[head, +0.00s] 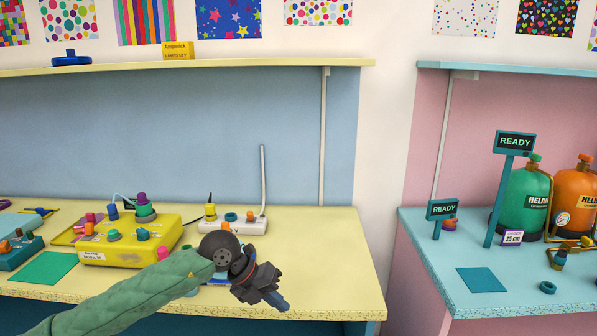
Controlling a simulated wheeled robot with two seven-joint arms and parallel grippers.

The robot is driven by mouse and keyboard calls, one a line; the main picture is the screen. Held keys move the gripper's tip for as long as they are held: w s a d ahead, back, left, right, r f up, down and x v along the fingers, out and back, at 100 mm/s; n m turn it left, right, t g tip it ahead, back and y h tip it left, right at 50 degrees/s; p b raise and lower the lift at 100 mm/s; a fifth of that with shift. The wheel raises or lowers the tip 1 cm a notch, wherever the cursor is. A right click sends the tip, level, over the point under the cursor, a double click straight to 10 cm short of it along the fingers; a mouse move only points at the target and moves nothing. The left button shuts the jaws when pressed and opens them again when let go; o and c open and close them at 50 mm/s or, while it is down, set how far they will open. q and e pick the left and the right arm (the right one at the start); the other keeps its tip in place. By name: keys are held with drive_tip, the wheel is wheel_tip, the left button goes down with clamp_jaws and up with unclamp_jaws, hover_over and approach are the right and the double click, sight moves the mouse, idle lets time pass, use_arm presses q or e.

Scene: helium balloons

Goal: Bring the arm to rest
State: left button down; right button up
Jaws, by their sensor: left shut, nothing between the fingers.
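My left arm, in a green sleeve, comes in from the lower left of the head view. My left gripper (272,295) is dark and points down to the right, over the front part of the yellow table (335,270). Its fingers are shut with nothing seen between them. Its wrist hides part of the table and a small blue thing under it. My right gripper does not show.
A yellow control box (110,250) with knobs and a white power strip (232,224) stand behind the arm. A gap separates the yellow table from the blue table (520,285), which holds green (527,200) and orange (575,200) helium tanks. The yellow table's right end is clear.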

use_arm(q)
drive_tip(key=s+d+r+n+t+h, duration=0.3)
drive_tip(key=d+r+n+h, duration=0.15)
drive_tip(key=d+h, duration=0.65)
drive_tip(key=w+a+f+n+t+y, duration=0.5)
drive_tip(key=a+f+n+t+y, duration=0.3)
drive_tip(key=n+t, duration=0.9)
drive_tip(key=s+a+f+n+g+y, duration=0.25)
drive_tip(key=a+f+n+y, duration=0.3)
drive_tip(key=f, duration=0.45)
drive_tip(key=s+a+f+n+g+y, duration=0.2)
drive_tip(key=a+f+n+g+y, duration=0.25)
drive_tip(key=f, duration=0.55)
drive_tip(key=s+a+f+n+g, duration=0.4)
drive_tip(key=s+f+g, duration=0.2)
drive_tip(key=s+f, duration=0.95)
drive_tip(key=s+f+g, duration=0.3)
drive_tip(key=s+f, duration=0.1)
drive_tip(key=s, duration=0.4)
drive_tip(key=s+f+g, duration=0.3)
drive_tip(key=s+f, duration=0.1)
drive_tip(key=s, duration=0.4)
drive_tip(key=shift+n, duration=0.45)
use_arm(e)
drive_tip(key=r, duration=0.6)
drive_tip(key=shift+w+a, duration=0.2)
